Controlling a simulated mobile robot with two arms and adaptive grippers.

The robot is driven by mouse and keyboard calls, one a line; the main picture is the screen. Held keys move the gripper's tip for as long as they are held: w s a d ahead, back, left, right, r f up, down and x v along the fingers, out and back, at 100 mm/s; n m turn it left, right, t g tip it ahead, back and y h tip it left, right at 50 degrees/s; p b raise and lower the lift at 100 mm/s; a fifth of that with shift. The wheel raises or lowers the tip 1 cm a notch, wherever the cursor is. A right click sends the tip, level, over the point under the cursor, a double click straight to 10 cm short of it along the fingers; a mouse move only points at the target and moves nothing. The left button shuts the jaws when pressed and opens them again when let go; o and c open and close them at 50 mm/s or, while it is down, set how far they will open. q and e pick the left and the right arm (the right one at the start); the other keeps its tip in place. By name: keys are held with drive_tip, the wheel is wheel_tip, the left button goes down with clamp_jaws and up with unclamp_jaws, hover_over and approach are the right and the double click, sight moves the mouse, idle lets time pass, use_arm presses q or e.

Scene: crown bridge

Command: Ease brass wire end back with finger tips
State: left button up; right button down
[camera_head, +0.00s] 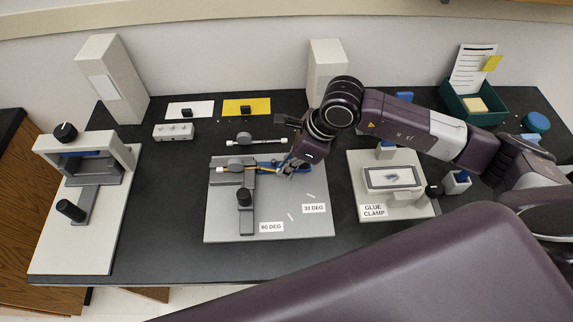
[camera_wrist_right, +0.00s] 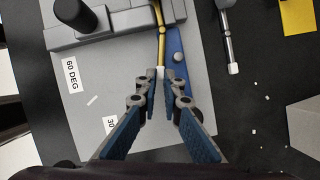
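The brass wire (camera_head: 264,170) lies along the top of the grey bending fixture (camera_head: 225,215), beside a blue part; it also shows in the wrist view (camera_wrist_right: 161,42). Its near end is pale and sits between the fingertips of my right gripper (camera_wrist_right: 160,75). In the head view the right gripper (camera_head: 288,169) is low over the plate's upper right. Its two blue-padded fingers are nearly together, with a wire-wide gap at the tips, and look shut on the wire end. Exact contact is hard to see. My left gripper is not in view.
A black post (camera_head: 244,197) stands on the fixture, left of the gripper. A second rod tool (camera_head: 256,141) lies just behind the plate. The glue clamp (camera_head: 393,205) stands to the right and a white press (camera_head: 80,195) to the left. The plate's lower right is mostly clear.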

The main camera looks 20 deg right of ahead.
drive_tip(key=shift+w+d+f+b, duration=0.15)
drive_tip(key=shift+w+f+b, duration=0.05)
drive_tip(key=shift+b, duration=0.4)
drive_tip(key=shift+w+n+b, duration=0.15)
drive_tip(key=shift+n+b, duration=0.15)
drive_tip(key=shift+n, duration=0.2)
drive_tip(key=shift+w+d+r+n+g, duration=0.1)
drive_tip(key=shift+d+r+n+g, duration=0.05)
drive_tip(key=shift+n+g, duration=0.15)
drive_tip(key=c, duration=2.1)
unclamp_jaws()
drive_tip(key=shift+r, duration=0.1)
drive_tip(key=v, duration=1.2)
